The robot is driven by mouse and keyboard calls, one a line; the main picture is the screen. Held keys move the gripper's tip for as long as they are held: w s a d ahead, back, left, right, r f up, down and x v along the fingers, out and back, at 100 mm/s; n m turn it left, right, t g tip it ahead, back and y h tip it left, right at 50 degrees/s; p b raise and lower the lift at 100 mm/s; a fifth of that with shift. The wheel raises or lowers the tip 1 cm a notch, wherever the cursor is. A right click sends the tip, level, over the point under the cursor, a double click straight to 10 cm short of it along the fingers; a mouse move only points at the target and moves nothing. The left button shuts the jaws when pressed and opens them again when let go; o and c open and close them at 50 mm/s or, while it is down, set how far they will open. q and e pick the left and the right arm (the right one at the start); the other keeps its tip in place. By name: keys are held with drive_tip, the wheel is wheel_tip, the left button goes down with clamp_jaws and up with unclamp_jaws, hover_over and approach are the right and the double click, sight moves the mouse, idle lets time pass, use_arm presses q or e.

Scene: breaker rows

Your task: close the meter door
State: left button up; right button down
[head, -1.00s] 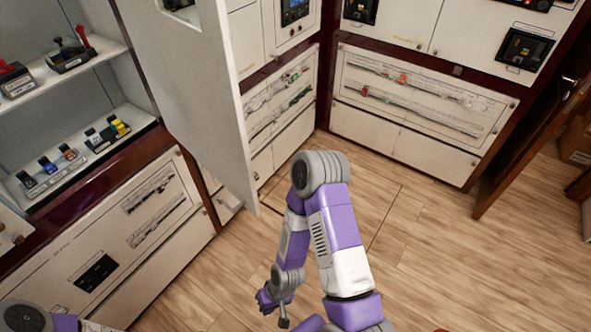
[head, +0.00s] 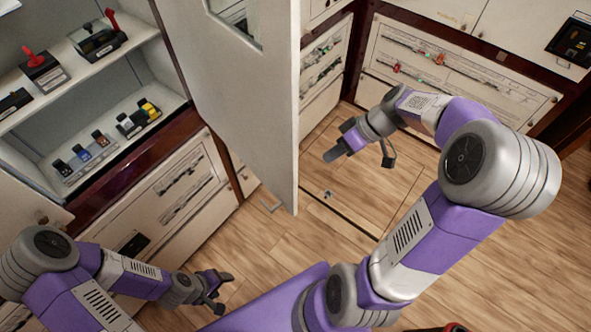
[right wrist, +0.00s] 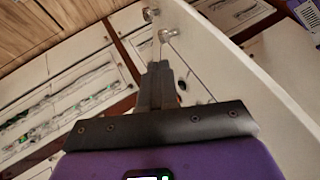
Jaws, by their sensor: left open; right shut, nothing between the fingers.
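The meter door (head: 240,100) is a tall white panel with a small window (head: 234,18) near its top. It stands open in the head view, jutting out from the cabinet wall over the floor. My right gripper (head: 337,153) is shut and empty, just to the right of the door's free edge, with a visible gap in the picture. In the right wrist view the shut fingers (right wrist: 158,84) point along a white panel (right wrist: 255,85), probably the door; I cannot tell if they touch. My left gripper (head: 222,291) is open and empty, low and left of the door's bottom corner.
Open shelves (head: 110,70) with switches and breakers stand left of the door. White lower cabinets (head: 455,75) line the back right. Small round metal fittings (right wrist: 158,25) show ahead of the fingers in the right wrist view.

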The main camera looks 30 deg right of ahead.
drive_tip(key=w+a+f, duration=0.1)
drive_tip(key=a+f, duration=0.6)
drive_tip(key=a, duration=0.2)
drive_tip(key=shift+w+f+p, duration=0.3)
drive_tip(key=shift+w+p, duration=0.05)
drive_tip(key=shift+p, duration=0.05)
drive_tip(key=shift+a, duration=0.15)
